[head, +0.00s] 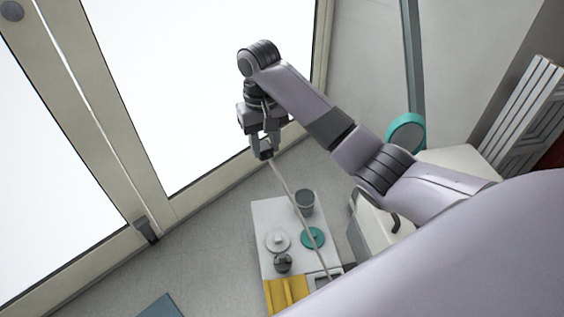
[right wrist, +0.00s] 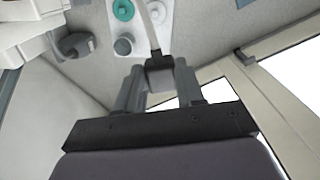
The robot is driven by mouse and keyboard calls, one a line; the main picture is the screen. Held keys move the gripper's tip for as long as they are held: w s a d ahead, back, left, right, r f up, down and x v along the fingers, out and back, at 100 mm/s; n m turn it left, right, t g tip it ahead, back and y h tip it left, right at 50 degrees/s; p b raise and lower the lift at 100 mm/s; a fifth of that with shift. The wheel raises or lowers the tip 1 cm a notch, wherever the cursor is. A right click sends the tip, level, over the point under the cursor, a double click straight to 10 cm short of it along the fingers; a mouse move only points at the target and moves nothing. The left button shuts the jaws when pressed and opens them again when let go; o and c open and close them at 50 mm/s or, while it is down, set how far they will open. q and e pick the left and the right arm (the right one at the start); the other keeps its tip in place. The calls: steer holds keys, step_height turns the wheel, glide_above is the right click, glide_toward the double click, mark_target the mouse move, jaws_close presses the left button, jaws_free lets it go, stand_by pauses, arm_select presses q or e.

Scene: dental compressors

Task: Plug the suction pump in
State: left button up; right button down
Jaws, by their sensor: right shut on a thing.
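My right gripper (head: 263,151) is raised near the glass doors and shut on a dark plug. In the right wrist view the dark grey plug (right wrist: 159,72) sits between the two fingers. A light cable (head: 293,203) runs from the plug down over a white-topped unit (head: 264,212) on the floor; it also shows in the right wrist view (right wrist: 152,30). I cannot tell whether this unit is the suction pump, as the cable's lower end is unclear. No socket can be made out. My left gripper is not in view.
The unit carries a grey cup (head: 304,200), a teal disc (head: 313,238), a white round part (head: 277,240) and a yellow piece (head: 286,296). Pale machinery (head: 381,229) stands right of it. A radiator (head: 516,108) is at the far right.

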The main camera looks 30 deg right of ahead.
steer(key=s+a+r, duration=0.3)
steer(key=s+r, duration=0.2)
steer(key=s, duration=0.1)
steer(key=d+f+m, duration=0.2)
steer(key=d+f, duration=0.1)
steer(key=f, duration=1.9)
arm_select(q)
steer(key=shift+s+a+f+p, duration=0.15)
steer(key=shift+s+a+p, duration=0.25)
steer(key=shift+p, duration=0.2)
arm_select(e)
steer(key=s+d+f, duration=0.4)
steer(key=s+f, duration=0.4)
steer(key=s, duration=0.1)
steer(key=s+d+f, duration=0.4)
steer(key=s+f, duration=0.5)
steer(key=shift+d+f+m, duration=0.25)
steer(key=shift+f+m, duration=0.05)
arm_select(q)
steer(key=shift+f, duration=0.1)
